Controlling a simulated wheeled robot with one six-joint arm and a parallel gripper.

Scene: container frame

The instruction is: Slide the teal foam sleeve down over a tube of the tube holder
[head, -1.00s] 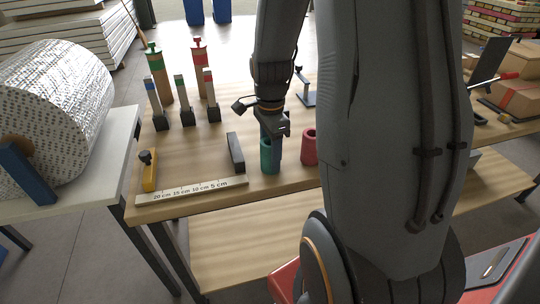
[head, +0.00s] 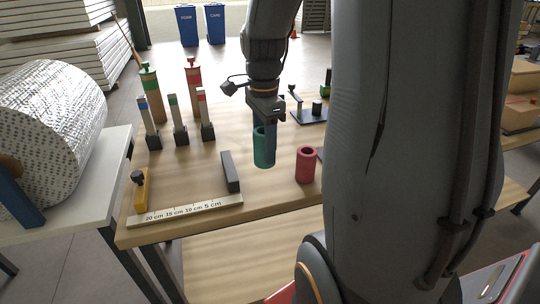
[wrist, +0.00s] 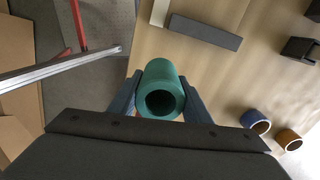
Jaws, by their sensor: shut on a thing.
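The teal foam sleeve (head: 259,150) is upright and hollow, held in my gripper (head: 264,128). In the wrist view my gripper (wrist: 160,100) has one finger on each side of the sleeve (wrist: 160,76), and its open end faces the camera. The sleeve appears raised above the wooden table. I cannot tell for sure which thing is the tube holder. Three slim posts with blue (head: 149,124), green (head: 177,120) and red (head: 205,115) bands stand in dark bases, left of and beyond the sleeve. No tube shows inside the sleeve.
A red sleeve (head: 306,165) stands just right of the teal one. Blue (wrist: 255,121) and orange-brown (wrist: 288,139) rings show in the wrist view. A grey block (head: 230,172) and a ruler (head: 185,212) lie left. A black fixture (head: 310,113) stands behind.

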